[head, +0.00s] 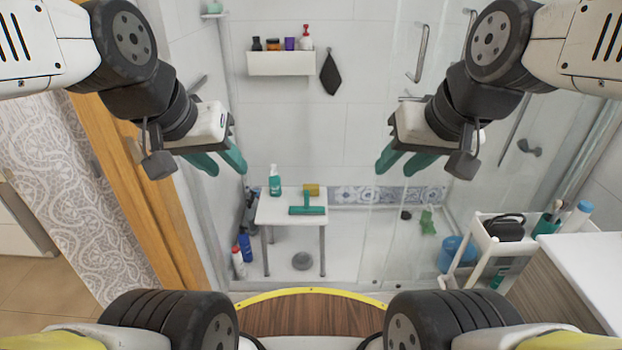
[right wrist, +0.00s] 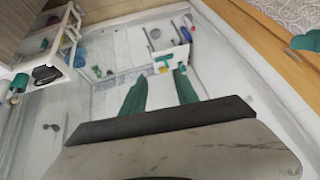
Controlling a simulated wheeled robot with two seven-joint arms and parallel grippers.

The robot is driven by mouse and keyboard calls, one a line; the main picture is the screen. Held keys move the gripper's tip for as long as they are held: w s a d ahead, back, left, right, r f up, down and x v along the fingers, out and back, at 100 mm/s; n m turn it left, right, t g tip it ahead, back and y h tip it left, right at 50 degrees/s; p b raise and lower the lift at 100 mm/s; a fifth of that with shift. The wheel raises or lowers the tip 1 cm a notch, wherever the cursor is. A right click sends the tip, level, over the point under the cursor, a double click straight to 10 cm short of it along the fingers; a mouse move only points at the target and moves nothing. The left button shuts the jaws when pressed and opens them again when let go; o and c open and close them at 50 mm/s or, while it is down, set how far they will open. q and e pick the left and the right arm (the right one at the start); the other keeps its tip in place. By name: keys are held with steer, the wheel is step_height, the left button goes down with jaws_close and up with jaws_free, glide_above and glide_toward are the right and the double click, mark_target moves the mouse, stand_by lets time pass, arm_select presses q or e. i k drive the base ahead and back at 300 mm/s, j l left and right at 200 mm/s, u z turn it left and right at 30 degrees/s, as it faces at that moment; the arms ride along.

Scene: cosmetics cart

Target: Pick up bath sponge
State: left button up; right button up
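A small yellow block (head: 311,189), which looks like the bath sponge, lies at the back of the white stool (head: 272,213) in the shower. It is small in the head view and I cannot make out its texture. My left gripper (head: 228,168) is open and empty, high in front of the shower. My right gripper (head: 396,168) is also open and empty, at about the same height. Its teal fingers are apart in the right wrist view (right wrist: 160,88). Both grippers are well away from the stool.
A teal squeegee (head: 307,209) and a pump bottle (head: 275,181) share the stool. A white cart (head: 484,238) holds a black item (head: 504,227). A blue bucket (head: 455,254) and a green item (head: 427,222) are on the floor. Glass panels flank the shower.

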mark_target(314, 189)
steer(key=i+j+u, duration=0.25)
steer(key=i, duration=0.5)
steer(key=i+u, duration=0.25)
steer(key=i, duration=0.5)
